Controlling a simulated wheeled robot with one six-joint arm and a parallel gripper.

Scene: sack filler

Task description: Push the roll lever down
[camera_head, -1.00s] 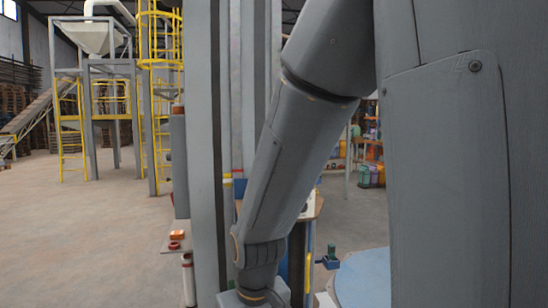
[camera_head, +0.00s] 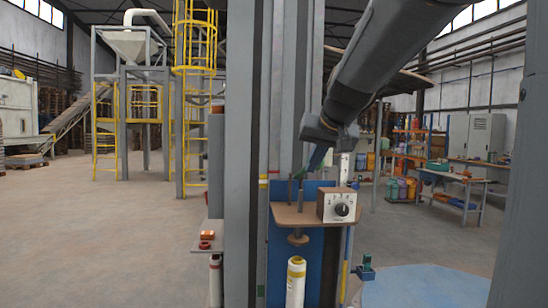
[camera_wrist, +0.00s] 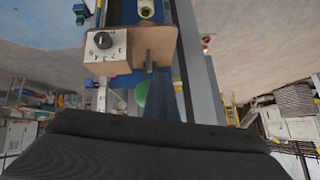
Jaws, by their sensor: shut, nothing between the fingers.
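A green part (camera_wrist: 142,93), which looks like the roll lever's knob, shows in the wrist view just beyond the brown shelf. In the head view a small bit of green (camera_head: 297,173) shows above the shelf, close to my gripper (camera_head: 316,160). The lever's arm and pivot are mostly hidden. A dark pin (camera_head: 290,190) stands on the brown shelf (camera_head: 285,216).
A tall grey column (camera_head: 240,150) stands left of the shelf. A blue round table (camera_head: 425,287) lies at lower right. Open floor (camera_head: 110,240) is at left.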

